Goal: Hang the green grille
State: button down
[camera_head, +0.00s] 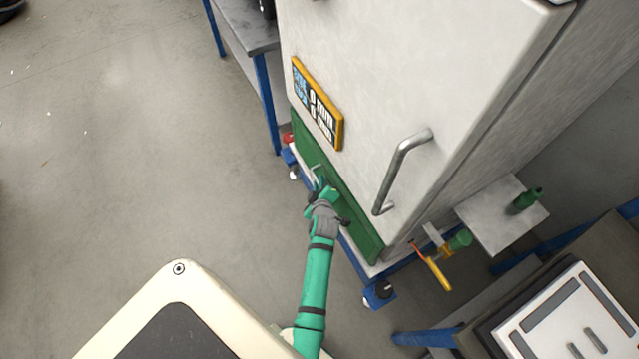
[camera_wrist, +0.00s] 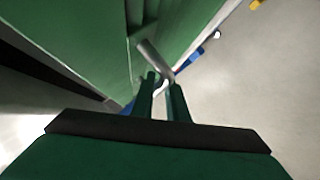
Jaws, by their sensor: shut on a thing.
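The green grille (camera_head: 350,210) is a long panel low on the front of the grey cabinet, below its door. In the wrist view the green panel (camera_wrist: 85,45) fills the upper left, with a metal handle (camera_wrist: 152,58) standing out from it. My gripper (camera_head: 322,190) is at the middle of the panel. In the wrist view my gripper (camera_wrist: 163,82) has its two green fingers closed around the lower end of the handle. I cannot tell whether the panel is seated against the cabinet or slightly apart from it.
The grey cabinet (camera_head: 400,80) has a door handle (camera_head: 398,170) above the panel and a yellow-framed sign (camera_head: 317,104). A yellow-handled valve (camera_head: 436,268) and a small plate (camera_head: 500,215) stick out at right. A blue-legged table (camera_head: 265,95) stands behind. Open floor (camera_head: 130,150) lies left.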

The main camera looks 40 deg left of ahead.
jog(key=shift+s+f, duration=0.15)
jog(key=shift+f, duration=0.05)
dwell(0.3)
jog(key=c, duration=2.4)
grip_release()
grip_shut()
jog(key=shift+r, duration=0.3)
jog(key=shift+w+r, duration=0.2)
jog(key=shift+r, duration=1.6)
